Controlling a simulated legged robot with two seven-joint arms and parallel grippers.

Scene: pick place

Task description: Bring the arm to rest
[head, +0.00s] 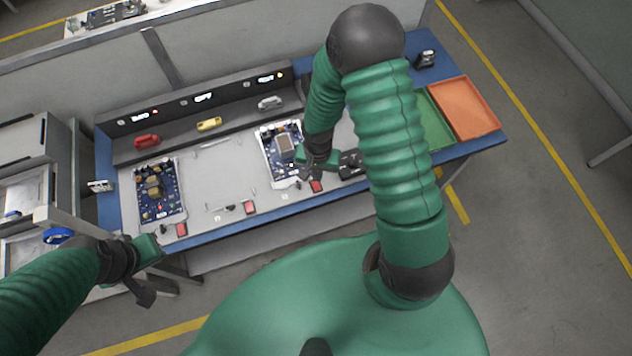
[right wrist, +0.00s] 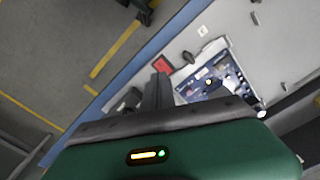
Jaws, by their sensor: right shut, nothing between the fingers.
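My right arm (head: 385,150) reaches out over the workbench and bends down at its far end. My right gripper (head: 311,172) is shut and empty, above the bench by the right edge of the middle circuit board (head: 268,142). In the right wrist view its closed dark fingers (right wrist: 158,82) appear beside that board (right wrist: 215,78), with no visible hold on it. My left gripper (head: 146,274) is off the bench's front left corner, seen small and from above; its finger opening is unclear.
The blue-edged workbench (head: 225,232) holds another circuit board (head: 155,188) at left. Red (head: 147,141), yellow (head: 209,124) and grey (head: 270,102) items sit along the back ledge. Green (head: 432,125) and orange (head: 466,110) trays are at right. A grey cabinet (head: 35,140) stands left.

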